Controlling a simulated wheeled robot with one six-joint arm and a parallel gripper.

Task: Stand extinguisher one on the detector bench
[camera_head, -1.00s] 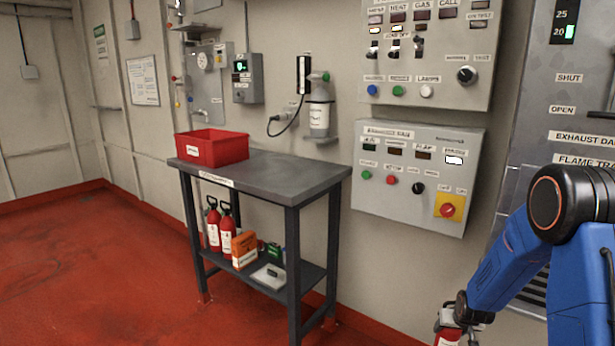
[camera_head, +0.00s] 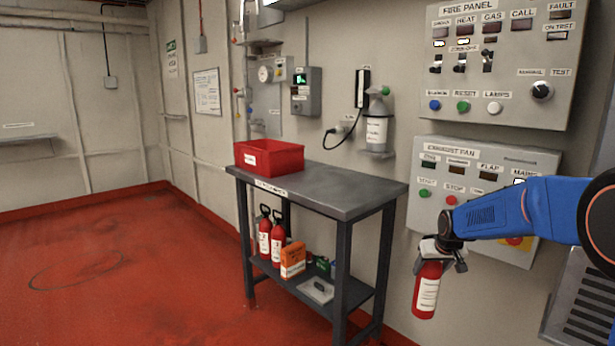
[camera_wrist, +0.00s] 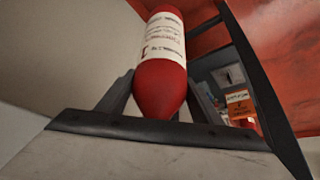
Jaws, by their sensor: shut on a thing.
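My gripper (camera_head: 440,249) is shut on a red extinguisher (camera_head: 427,290) with a white label. The extinguisher hangs nearly upright in the air, right of the detector bench (camera_head: 350,205) and apart from it. In the wrist view the held extinguisher (camera_wrist: 162,60) sits between the fingers; its number cannot be read. The bench has a grey top, dark legs and a lower shelf. Two more red extinguishers, a left one (camera_head: 264,240) and a right one (camera_head: 278,243), stand on the lower shelf at its left end.
A red bin (camera_head: 285,158) stands at the left of the bench top; the rest of the top is clear. An orange box (camera_head: 292,262) is on the lower shelf. The exhaust fan panel (camera_head: 445,165) is on the wall behind my arm. The red floor at left is free.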

